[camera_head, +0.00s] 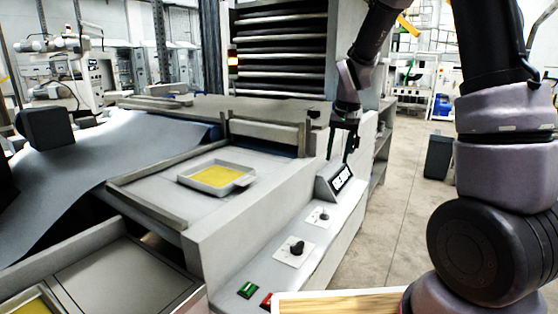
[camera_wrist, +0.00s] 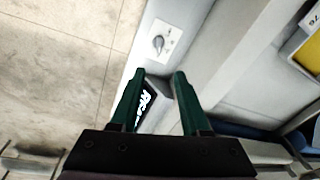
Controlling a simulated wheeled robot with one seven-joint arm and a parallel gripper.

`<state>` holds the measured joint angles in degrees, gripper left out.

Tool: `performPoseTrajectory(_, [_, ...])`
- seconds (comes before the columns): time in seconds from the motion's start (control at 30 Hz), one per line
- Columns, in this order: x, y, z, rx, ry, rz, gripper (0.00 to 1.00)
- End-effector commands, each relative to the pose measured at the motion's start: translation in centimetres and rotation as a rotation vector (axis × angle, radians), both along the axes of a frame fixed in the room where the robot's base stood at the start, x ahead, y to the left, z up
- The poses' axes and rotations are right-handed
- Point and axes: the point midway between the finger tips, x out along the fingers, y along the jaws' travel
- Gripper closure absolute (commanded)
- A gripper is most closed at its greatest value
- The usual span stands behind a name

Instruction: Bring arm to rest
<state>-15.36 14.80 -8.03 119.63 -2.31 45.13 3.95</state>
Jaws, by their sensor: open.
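My gripper (camera_head: 344,144) hangs from my arm at the right of the head view, above the side panel of the sheeter (camera_head: 240,230). Its two dark green fingers are apart in the wrist view (camera_wrist: 162,78), with nothing between them but the panel behind. A small tilted display (camera_head: 339,181) lies just below the gripper; it also shows, partly hidden by the left finger, in the wrist view (camera_wrist: 146,108). A grey tray with a yellow sheet (camera_head: 240,178) sits on the machine's flat bed, left of the gripper and apart from it.
The panel carries two knobs (camera_head: 297,248), a green button (camera_head: 247,290) and a red button (camera_head: 266,300). A rack of rollers (camera_head: 280,55) stands behind. A wooden-topped surface (camera_head: 340,302) is at the bottom front. Bare floor (camera_head: 395,215) lies right of the machine, with a dark bin (camera_head: 438,156).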

Motion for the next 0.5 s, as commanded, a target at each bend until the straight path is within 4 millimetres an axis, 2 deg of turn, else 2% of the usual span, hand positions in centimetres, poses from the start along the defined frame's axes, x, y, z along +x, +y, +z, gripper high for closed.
performPoseTrajectory(0.03, [-0.9,-0.4,2.2,0.018,-0.031,-0.010,0.54])
performPoseTrajectory(0.2, [-4.4,-1.7,7.8,0.063,-0.117,-0.035,0.54])
performPoseTrajectory(0.4, [-9.3,-3.0,13.1,0.104,-0.221,-0.060,0.54])
performPoseTrajectory(0.5, [-12.1,-3.6,15.1,0.117,-0.273,-0.071,0.54])
